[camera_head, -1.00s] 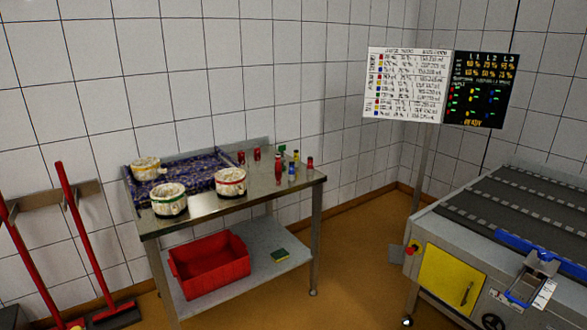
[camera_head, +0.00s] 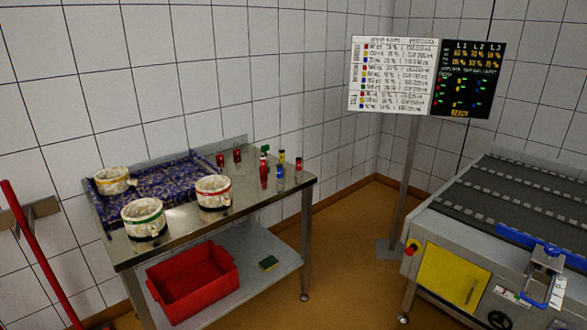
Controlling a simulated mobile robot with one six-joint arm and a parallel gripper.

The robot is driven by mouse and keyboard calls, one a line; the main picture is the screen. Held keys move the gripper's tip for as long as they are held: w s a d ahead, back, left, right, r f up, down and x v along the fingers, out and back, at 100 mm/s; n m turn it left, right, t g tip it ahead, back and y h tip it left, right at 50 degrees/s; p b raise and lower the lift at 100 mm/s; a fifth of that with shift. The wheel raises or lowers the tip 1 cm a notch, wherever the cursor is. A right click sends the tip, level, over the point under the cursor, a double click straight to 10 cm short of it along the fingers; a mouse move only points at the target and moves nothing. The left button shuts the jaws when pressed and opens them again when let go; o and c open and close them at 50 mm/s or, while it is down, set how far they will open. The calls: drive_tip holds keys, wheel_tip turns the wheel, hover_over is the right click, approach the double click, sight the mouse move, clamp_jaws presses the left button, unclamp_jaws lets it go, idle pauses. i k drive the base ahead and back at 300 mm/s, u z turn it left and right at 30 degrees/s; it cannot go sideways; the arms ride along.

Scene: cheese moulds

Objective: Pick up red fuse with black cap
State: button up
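Several small red fuse-like pieces stand upright on the steel table (camera_head: 255,196). Two red pieces are near the back edge, a left one (camera_head: 221,160) and a right one (camera_head: 237,154). A taller red piece (camera_head: 264,173) stands nearer the front. Another red piece (camera_head: 298,164) stands at the right end. The colour of their caps is too small to tell for sure. My gripper is not in view.
A blue piece (camera_head: 280,173), a yellow one (camera_head: 282,157) and a green one (camera_head: 265,150) stand among them. White moulds (camera_head: 213,193) and a patterned mat (camera_head: 170,190) fill the table's left. A conveyor (camera_head: 510,205) and sign post (camera_head: 405,185) stand right; floor between is clear.

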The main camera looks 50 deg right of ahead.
sight(298, 160)
drive_tip(key=z, duration=0.25)
drive_tip(key=i, duration=0.95)
drive_tip(key=z, duration=0.4)
